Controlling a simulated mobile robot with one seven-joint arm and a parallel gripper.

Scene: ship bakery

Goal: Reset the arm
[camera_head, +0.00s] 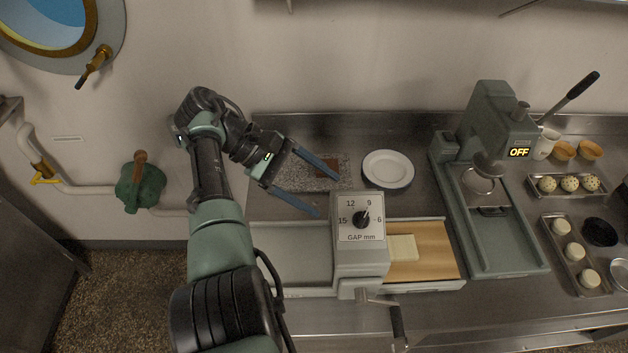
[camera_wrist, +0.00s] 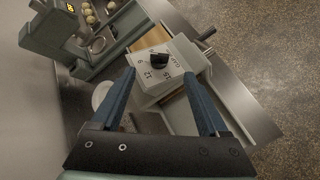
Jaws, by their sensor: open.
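My gripper (camera_head: 328,190) is open and empty, with two long blue fingers. In the head view it hangs above the counter, over a speckled slab and just left of the grey machine marked GAP mm (camera_head: 346,257). In the wrist view, my gripper (camera_wrist: 163,103) spreads its fingers with the dial face of this machine (camera_wrist: 181,56) in line beyond them. Nothing is between the fingers. My arm rises from the bottom of the head view and bends to the right at its top.
A white plate (camera_head: 388,168) lies behind the machine. A pale block (camera_head: 403,248) rests on its wooden board (camera_head: 434,262). A green press (camera_head: 492,128) showing OFF stands right, beside trays of dough balls (camera_head: 562,195). A valve (camera_head: 140,187) and porthole are on the wall left.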

